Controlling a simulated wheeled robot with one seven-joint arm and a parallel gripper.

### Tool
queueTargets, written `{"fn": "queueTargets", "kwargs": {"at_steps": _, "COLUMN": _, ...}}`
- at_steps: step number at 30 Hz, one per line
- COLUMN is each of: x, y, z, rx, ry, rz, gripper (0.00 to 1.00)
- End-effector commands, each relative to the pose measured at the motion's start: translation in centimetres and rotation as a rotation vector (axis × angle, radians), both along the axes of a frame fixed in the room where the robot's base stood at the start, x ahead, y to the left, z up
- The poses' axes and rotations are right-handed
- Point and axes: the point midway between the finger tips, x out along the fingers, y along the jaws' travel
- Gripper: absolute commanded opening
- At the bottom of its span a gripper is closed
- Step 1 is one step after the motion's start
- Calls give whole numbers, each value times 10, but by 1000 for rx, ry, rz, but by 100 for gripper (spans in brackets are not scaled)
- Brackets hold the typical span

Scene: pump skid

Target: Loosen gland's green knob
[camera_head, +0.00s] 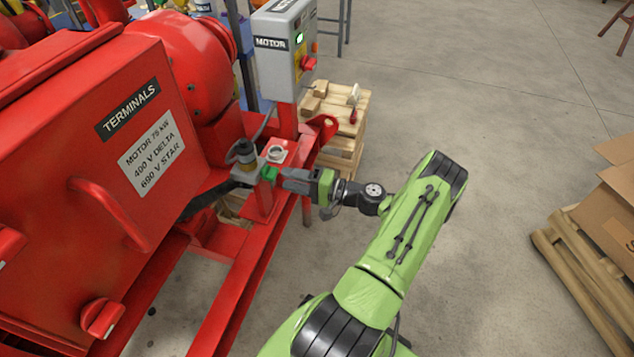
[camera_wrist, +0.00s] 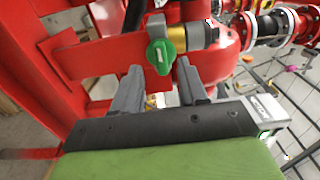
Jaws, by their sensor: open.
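The green knob (camera_wrist: 160,58) of the gland sits at the middle top of the wrist view, with a pale stripe across its face. Behind it is the gland (camera_wrist: 190,37), a grey and brass-coloured cylinder on a red bracket. In the head view the green knob (camera_head: 270,174) shows small beside the gland body (camera_head: 245,152). My gripper (camera_wrist: 157,75) is open, with one finger to each side below the knob and the gap between them facing it. In the head view my gripper (camera_head: 283,176) is close to the knob; I cannot tell whether the fingers touch it.
A red terminal box (camera_head: 130,130) stands left of the gland. A grey motor switch box (camera_head: 285,50) is behind it. A wooden pallet stack (camera_head: 340,130) stands beyond the red frame (camera_head: 240,285). The floor (camera_head: 480,110) on the right is clear up to cardboard boxes (camera_head: 610,200).

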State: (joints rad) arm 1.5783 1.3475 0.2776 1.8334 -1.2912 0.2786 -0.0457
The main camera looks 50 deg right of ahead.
Motion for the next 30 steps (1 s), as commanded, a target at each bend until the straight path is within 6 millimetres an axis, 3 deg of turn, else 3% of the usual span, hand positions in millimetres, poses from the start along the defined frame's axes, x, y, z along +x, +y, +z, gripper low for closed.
{"fn": "queueTargets", "kwargs": {"at_steps": 6, "x": -61, "y": -23, "z": 2, "rx": -1, "ry": 2, "rz": -7, "gripper": 43}}
{"fn": "queueTargets", "kwargs": {"at_steps": 12, "x": -102, "y": -37, "z": 1, "rx": -2, "ry": 0, "rz": -3, "gripper": 43}}
{"fn": "queueTargets", "kwargs": {"at_steps": 17, "x": -113, "y": -40, "z": 0, "rx": -1, "ry": 1, "rz": 0, "gripper": 43}}
{"fn": "queueTargets", "kwargs": {"at_steps": 30, "x": -112, "y": -40, "z": 0, "rx": 0, "ry": 1, "rz": 0, "gripper": 43}}
